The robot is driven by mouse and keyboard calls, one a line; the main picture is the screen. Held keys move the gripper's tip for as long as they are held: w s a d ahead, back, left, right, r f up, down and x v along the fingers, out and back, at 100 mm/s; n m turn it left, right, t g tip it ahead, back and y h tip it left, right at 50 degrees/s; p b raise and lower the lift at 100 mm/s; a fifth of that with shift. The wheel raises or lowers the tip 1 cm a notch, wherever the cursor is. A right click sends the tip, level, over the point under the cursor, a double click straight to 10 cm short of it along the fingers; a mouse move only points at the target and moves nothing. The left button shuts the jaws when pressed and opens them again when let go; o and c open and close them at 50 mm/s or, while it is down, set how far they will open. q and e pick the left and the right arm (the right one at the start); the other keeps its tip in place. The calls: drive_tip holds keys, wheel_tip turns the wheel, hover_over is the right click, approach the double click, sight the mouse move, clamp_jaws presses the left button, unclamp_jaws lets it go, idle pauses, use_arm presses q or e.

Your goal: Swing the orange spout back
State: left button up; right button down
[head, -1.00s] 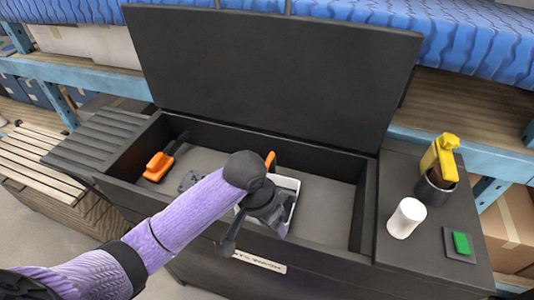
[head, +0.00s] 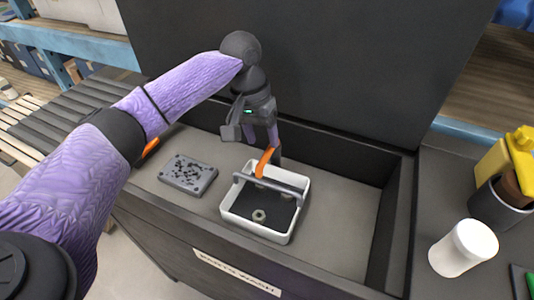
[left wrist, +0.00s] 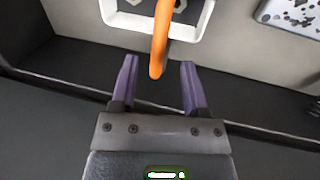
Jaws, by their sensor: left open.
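The orange spout (head: 265,161) is a short curved tube at the back of the wash basin. Its end hangs over the rear of a white basket (head: 229,200). In the left wrist view the orange spout (left wrist: 160,40) reaches down between the two purple fingertips (left wrist: 157,75), with a gap on both sides. The gripper is open. The spout's base is partly hidden by the gripper in the head view. My right gripper is not in view.
The basket has a grey handle (head: 270,186) and a ring-shaped part inside. A grey perforated plate (head: 188,174) lies left of it. The raised black lid (head: 340,70) stands behind. A white canister (head: 463,248) stands on the right ledge. The basin's right side is clear.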

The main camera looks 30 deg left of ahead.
sight(266, 153)
use_arm(q)
drive_tip(key=f, duration=0.1)
drive_tip(key=f+b, duration=0.1)
drive_tip(key=f, duration=0.1)
drive_tip(key=shift+d+f, duration=0.3)
drive_tip(key=shift+d, duration=0.1)
drive_tip(key=shift+c, duration=0.2)
clamp_jaws()
idle(0.4)
